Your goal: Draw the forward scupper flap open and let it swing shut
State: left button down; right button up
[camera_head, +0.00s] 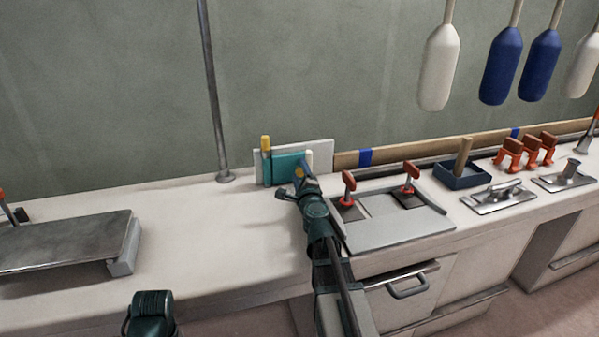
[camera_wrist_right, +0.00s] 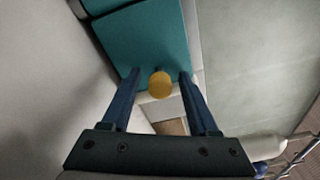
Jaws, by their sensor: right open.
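The scupper flap is a teal panel (camera_head: 284,165) standing upright against a pale backing plate (camera_head: 321,149) at the back of the counter. A yellow-topped post (camera_head: 266,146) is at its left edge and a cream post (camera_head: 309,160) is near its right edge. In the right wrist view the teal flap (camera_wrist_right: 147,38) carries a round yellow knob (camera_wrist_right: 160,85). My right gripper (camera_head: 299,176) is at the flap's right part. Its open fingers (camera_wrist_right: 160,80) are on either side of the knob, with gaps visible.
A metal pole (camera_head: 211,90) rises left of the flap. A hatch panel with red T-handles (camera_head: 411,172) lies to the right, beside a dark blue box (camera_head: 461,176). A grey slab (camera_head: 65,240) is at left. Fenders (camera_head: 439,68) hang upper right. The counter between slab and flap is clear.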

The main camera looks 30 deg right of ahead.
grip_shut()
dwell(1.4)
